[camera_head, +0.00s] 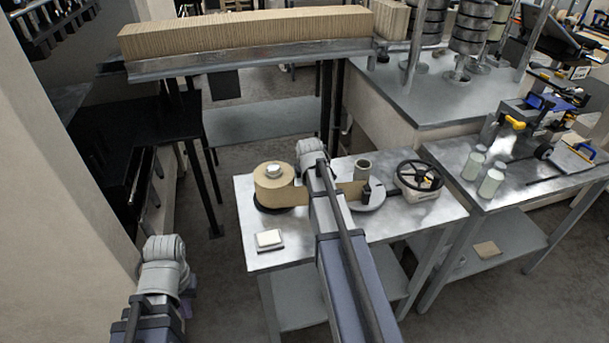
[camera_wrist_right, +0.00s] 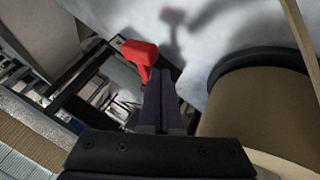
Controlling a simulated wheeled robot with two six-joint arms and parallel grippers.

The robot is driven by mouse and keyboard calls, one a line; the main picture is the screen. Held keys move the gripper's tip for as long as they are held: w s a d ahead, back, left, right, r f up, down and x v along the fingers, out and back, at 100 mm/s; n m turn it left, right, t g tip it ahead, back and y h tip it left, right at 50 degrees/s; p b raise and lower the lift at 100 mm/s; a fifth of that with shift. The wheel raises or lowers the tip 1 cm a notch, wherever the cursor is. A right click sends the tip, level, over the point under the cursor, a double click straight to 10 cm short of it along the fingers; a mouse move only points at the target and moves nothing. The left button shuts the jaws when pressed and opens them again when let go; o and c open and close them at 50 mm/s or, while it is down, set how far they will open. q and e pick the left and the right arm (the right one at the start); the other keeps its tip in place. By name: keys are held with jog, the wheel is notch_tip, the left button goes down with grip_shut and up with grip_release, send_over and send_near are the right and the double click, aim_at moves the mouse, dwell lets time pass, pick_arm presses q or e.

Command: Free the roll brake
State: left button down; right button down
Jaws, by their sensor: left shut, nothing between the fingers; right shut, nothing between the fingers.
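The kraft paper roll (camera_head: 266,192) sits on a dark round base at the left of the metal table. In the right wrist view the roll (camera_wrist_right: 265,110) fills the right side. A red knob (camera_wrist_right: 140,54), which looks like the brake handle, shows just left of my right gripper's fingertips (camera_wrist_right: 160,75). These fingers are shut and empty; whether they touch the knob I cannot tell. In the head view my right arm's wrist hides the right fingers and the knob is not visible. My left gripper (camera_head: 189,288) is low at the left, off the table, shut and empty.
The kraft web runs from the roll towards a grey disc (camera_head: 370,196). A black handwheel (camera_head: 419,176) stands farther right. A white pad (camera_head: 269,240) lies at the table's front left. A side table (camera_head: 520,185) holds bottles and tools. Floor between left arm and table is clear.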

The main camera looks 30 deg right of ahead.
jog(key=shift+w+d, duration=0.15)
jog(key=shift+d, duration=0.2)
jog(key=shift+w+d, duration=0.1)
jog(key=shift+d, duration=0.3)
jog(key=shift+d+r, duration=0.1)
jog(key=shift+d, duration=0.25)
